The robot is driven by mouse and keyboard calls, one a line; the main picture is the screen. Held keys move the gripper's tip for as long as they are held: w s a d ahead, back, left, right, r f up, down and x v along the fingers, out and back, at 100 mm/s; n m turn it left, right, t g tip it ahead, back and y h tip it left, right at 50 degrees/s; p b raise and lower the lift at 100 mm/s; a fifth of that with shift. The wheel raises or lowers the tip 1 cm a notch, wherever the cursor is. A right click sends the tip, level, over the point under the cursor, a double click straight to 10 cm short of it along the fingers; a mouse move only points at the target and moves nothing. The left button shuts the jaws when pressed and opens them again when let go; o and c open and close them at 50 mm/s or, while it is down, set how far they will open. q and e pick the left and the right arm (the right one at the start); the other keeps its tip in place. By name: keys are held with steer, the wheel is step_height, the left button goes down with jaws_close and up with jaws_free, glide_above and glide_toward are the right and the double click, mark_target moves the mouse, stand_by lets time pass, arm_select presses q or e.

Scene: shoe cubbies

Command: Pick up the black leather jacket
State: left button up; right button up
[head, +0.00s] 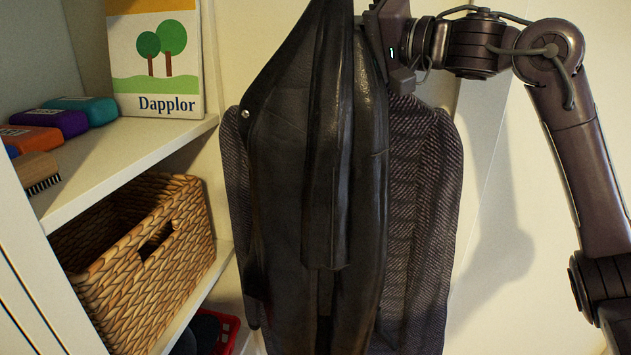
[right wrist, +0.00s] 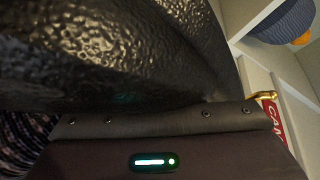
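The black leather jacket (head: 318,150) hangs in the middle of the head view, in front of a dark woven garment (head: 425,200). Its top is cut off by the picture's upper edge. My right gripper (head: 388,45) comes in from the right at the jacket's upper right edge. In the right wrist view the jacket's shiny leather (right wrist: 110,50) fills the upper part, right up against the gripper body (right wrist: 160,125). The fingers are hidden behind the leather, so I cannot tell whether they are closed on it. My left gripper is not in view.
Shelves (head: 130,150) at the left hold a wicker basket (head: 150,265), several coloured boxes (head: 50,120), a brush (head: 35,172) and a "Dapplor" box (head: 155,60). A red basket (head: 228,332) stands low. A gold hook (right wrist: 264,95) shows in the right wrist view.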

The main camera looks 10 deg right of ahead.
steer(key=shift+s, duration=0.1)
steer(key=shift+c, duration=0.4)
jaws_close()
stand_by(0.8)
steer(key=shift+r, duration=0.2)
